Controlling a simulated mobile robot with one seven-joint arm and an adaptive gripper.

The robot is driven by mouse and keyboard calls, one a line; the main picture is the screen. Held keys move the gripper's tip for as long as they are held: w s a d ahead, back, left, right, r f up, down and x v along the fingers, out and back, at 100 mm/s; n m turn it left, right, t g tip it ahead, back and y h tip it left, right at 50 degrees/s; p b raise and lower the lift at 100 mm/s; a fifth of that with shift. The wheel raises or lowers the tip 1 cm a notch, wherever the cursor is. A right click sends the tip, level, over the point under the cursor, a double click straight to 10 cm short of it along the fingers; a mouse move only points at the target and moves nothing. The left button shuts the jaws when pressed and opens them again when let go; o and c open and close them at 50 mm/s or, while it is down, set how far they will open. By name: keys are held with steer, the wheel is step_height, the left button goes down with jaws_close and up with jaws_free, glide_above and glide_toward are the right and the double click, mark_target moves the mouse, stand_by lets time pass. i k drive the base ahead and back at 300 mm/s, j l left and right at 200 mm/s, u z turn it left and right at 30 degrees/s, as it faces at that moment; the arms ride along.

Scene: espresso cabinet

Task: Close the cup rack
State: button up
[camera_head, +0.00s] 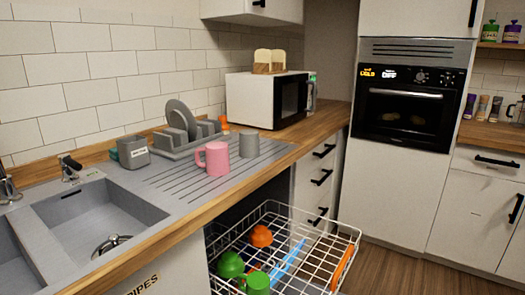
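The cup rack (318,257) is a white wire rack at the bottom centre. It stands pulled out from a dark opening below the counter. An orange bar (342,269), which looks like a handle, is on its right, outer side. In the rack are an orange cup-like item (261,236), a round green item (231,265), a green cup (258,283) and a long blue item (288,263). The rack's lower part is cut off by the frame edge. My gripper is not in view.
The wooden counter edge (185,228) runs above the rack's left side. A pink mug (214,158) and a grey mug (249,144) stand on the drainboard. Black-handled drawers (316,180) are behind the rack. Wooden floor (400,255) is clear to its right, before the oven cabinet (386,190).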

mark_target(349, 253)
steer(key=l+z, duration=0.15)
steer(key=l, duration=0.35)
steer(key=i+l+z, duration=0.15)
steer(key=l, duration=0.35)
steer(key=i+l+z, duration=0.15)
steer(key=l, duration=0.4)
steer(key=k, duration=0.05)
